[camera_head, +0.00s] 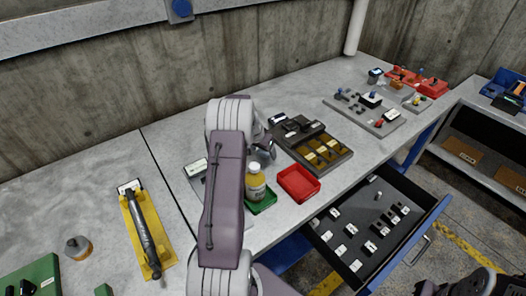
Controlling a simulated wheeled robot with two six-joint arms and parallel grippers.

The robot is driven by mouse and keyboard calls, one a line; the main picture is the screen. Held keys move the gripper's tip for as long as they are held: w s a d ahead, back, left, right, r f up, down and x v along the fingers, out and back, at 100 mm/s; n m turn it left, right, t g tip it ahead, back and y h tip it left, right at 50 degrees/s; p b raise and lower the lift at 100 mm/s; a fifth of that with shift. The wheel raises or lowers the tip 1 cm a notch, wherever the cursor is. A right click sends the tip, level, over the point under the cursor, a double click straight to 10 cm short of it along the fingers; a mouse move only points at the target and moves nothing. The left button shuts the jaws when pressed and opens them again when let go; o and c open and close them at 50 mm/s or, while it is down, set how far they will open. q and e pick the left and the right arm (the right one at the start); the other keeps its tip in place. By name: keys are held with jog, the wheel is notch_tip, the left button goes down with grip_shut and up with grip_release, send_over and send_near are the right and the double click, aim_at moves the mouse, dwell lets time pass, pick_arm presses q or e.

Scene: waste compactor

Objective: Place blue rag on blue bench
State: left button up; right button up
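I cannot make out a blue rag in this view. The bench has a light grey top (110,165) and blue parts below it, with a blue-sided drawer (375,225) pulled open at the right. My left arm rises from the bottom centre and bends over the bench. My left gripper (265,147) is small, dark and mostly hidden behind the arm's wrist, above the bench, so its opening and contents do not show. Dark parts at the bottom right edge, over the floor, look like my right gripper (460,286), cut off by the frame.
A yellow bottle (256,184) stands in a green tray beside my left arm, next to a red tray (298,184). A black organiser (313,146) lies behind. A yellow tray (146,230) holds a long tool at left. The open drawer juts out over the floor. Bare benchtop lies at left.

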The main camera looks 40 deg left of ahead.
pick_arm(q)
jog(key=shift+r, duration=0.15)
jog(key=shift+s+r, duration=0.1)
jog(key=shift+r, duration=0.25)
jog(key=v, duration=1.1)
jog(key=shift+r, duration=0.15)
